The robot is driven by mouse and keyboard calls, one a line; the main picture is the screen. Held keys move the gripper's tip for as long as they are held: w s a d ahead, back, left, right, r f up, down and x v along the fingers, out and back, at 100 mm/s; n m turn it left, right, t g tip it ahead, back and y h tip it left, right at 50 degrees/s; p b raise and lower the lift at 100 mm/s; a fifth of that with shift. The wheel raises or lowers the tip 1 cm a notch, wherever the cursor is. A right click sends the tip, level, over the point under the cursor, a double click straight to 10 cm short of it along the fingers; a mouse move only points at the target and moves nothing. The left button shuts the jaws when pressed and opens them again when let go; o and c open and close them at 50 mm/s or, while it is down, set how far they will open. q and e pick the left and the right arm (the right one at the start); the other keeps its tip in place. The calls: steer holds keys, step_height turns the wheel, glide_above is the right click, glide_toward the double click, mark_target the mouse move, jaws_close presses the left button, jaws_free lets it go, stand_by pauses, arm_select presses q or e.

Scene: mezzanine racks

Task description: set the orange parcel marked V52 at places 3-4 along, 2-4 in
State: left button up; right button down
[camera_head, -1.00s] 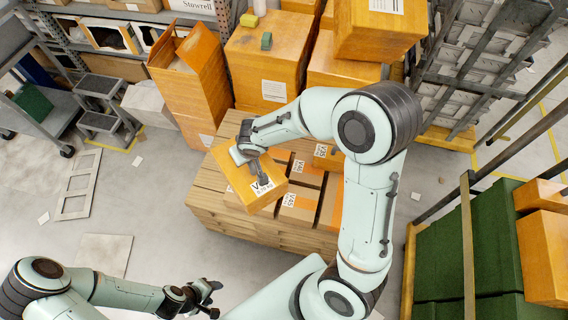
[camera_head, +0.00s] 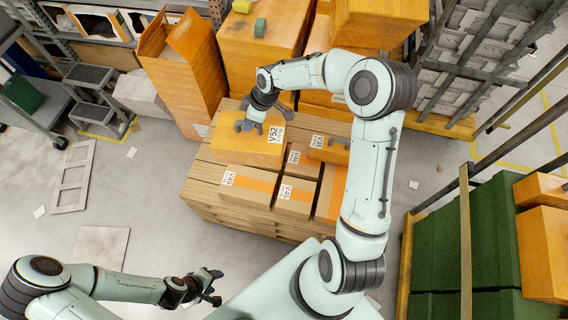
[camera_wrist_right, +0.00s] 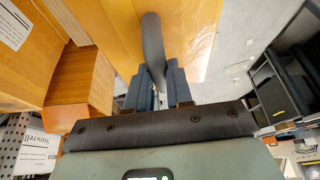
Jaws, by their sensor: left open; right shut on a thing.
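The orange parcel marked V52 (camera_head: 240,148) is held in my right gripper (camera_head: 256,121), which grips it from above. It lies over the back left part of the wooden pallet stack (camera_head: 202,172), roughly square with the boxes there; I cannot tell whether its underside touches. In the right wrist view an orange surface, likely the parcel (camera_wrist_right: 195,35), lies beyond the finger of the right gripper (camera_wrist_right: 158,75). My left gripper (camera_head: 212,287) is open and empty over the floor at the lower left.
On the stack sit boxes marked V49 (camera_head: 247,183), V45 (camera_head: 296,199), V48 (camera_head: 301,171) and V35 (camera_head: 332,150). Large orange cartons (camera_head: 262,55) stand close behind. A green-loaded rack (camera_head: 465,240) is at right.

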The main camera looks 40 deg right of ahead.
mark_target(283, 121)
steer(key=d+n+g, duration=0.1)
steer(key=d+n, duration=0.1)
steer(key=n, duration=0.1)
steer(key=d+f+n+g, duration=0.1)
steer(key=n, duration=0.2)
steer(key=d+f+n+g+y, duration=0.1)
steer(key=d+n, duration=0.1)
steer(key=shift+w+d+n+b, duration=0.3)
steer(key=shift+n, duration=0.1)
steer(key=d+n, duration=0.1)
steer(key=n, duration=0.1)
steer(key=s+d+n+g, duration=0.1)
steer(key=d+n, duration=0.1)
steer(key=d+n+g, duration=0.1)
steer(key=d+n, duration=0.1)
steer(key=shift+s+f+h, duration=0.15)
steer(key=shift+s+h, duration=0.15)
steer(key=shift+s, duration=0.1)
steer(key=shift+s+d+n+g, duration=0.3)
steer(key=shift+d+n+g, duration=0.25)
steer(key=shift+n, duration=0.25)
arm_select(q)
steer(key=shift+s+f, duration=0.55)
arm_select(e)
step_height(283, 121, down, 20)
steer(key=shift+d, duration=0.1)
